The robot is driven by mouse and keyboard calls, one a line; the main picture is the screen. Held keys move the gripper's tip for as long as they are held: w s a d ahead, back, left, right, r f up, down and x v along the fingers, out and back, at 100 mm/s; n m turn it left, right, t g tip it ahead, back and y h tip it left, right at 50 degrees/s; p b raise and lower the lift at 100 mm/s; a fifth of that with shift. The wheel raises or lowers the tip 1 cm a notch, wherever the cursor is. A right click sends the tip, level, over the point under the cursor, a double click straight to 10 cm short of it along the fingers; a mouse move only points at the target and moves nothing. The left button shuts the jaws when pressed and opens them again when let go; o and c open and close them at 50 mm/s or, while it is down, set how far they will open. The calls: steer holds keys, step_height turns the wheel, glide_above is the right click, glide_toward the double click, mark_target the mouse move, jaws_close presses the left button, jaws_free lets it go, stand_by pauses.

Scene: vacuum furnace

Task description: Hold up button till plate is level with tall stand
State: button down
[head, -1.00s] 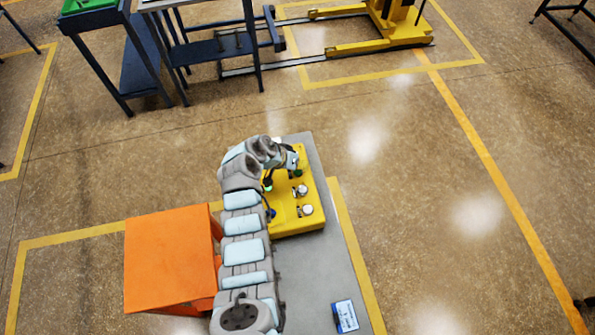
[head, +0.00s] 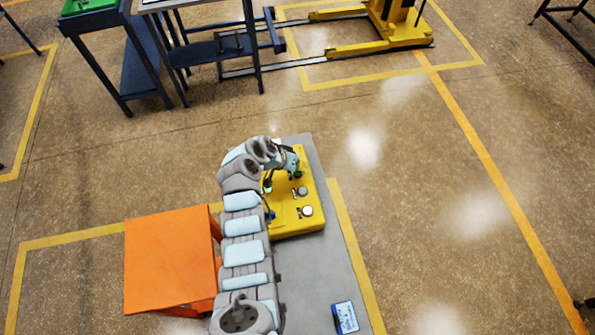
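A yellow control box (head: 288,222) lies on a grey surface (head: 310,265). My gripper (head: 293,167) is at the far end of the box, close to the green button. My arm hides most of its fingers, so contact and opening cannot be told. A yellow lift (head: 405,22) stands on the floor at the top. A dark blue stand (head: 215,47) is left of it. I cannot make out the plate for certain.
An orange box-like stand (head: 170,260) is left of my arm. A small blue and white device (head: 345,317) lies at the near end of the grey surface. The floor to the right is open.

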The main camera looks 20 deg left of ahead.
steer(key=shift+f+b, duration=0.25)
steer(key=shift+b, duration=0.1)
steer(key=shift+f+b, duration=0.2)
steer(key=shift+b, duration=0.1)
